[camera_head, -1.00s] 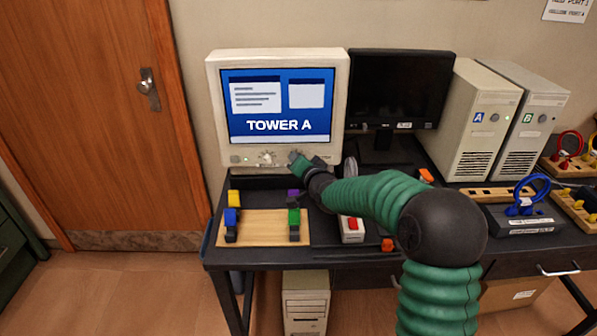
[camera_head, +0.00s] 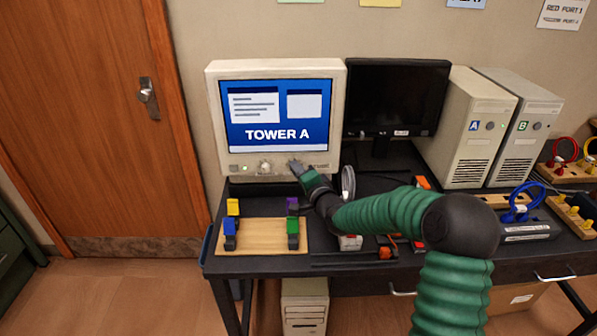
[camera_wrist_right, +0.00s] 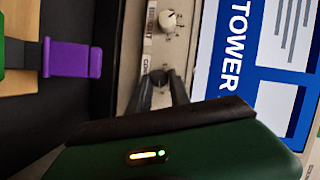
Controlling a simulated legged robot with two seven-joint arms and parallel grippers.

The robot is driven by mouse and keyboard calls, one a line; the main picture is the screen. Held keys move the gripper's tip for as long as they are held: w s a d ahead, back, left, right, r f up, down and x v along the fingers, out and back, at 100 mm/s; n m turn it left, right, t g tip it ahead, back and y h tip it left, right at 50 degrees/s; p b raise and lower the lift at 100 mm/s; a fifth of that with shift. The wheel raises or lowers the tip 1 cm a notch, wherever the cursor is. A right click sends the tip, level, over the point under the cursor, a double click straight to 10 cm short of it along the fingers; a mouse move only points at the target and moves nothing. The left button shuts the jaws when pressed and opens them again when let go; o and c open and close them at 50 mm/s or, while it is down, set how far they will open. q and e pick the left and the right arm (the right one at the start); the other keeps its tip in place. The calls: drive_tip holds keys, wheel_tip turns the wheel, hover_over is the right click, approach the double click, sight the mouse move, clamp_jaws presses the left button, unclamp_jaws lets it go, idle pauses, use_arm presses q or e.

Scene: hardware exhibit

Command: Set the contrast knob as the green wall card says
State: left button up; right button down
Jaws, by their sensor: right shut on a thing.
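The beige CRT monitor (camera_head: 215,120) stands at the back left and shows "TOWER A" on blue. Its lower bezel carries the knobs. My right gripper (camera_head: 296,166) reaches the bezel right of a white knob (camera_head: 265,167). In the wrist view the gripper (camera_wrist_right: 162,82) is shut on the contrast knob, beside a label starting "CON"; the fingers mostly hide that knob, so its pointer cannot be read. The other knob (camera_wrist_right: 169,20), labelled "BRIGHT", is free. A green wall card (camera_head: 301,1) shows only its bottom edge; its text is out of view. My left gripper is not in view.
A wooden board (camera_head: 263,248) with coloured blocks lies in front of the monitor. A dark monitor (camera_head: 397,100) stands to the right, then towers A (camera_head: 465,130) and B (camera_head: 530,130). A yellow card (camera_head: 380,2) is cut off above.

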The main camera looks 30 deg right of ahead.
drive_tip(key=shift+a+f, duration=0.15)
drive_tip(key=shift+f, duration=0.2)
drive_tip(key=c, duration=1.5)
unclamp_jaws()
drive_tip(key=o, duration=0.3)
drive_tip(key=shift+w, duration=0.15)
drive_tip(key=shift+r, duration=0.15)
drive_tip(key=p+v, duration=0.3)
drive_tip(key=v, duration=1.3)
drive_tip(key=shift+s+p, duration=0.3)
drive_tip(key=shift+s, duration=0.1)
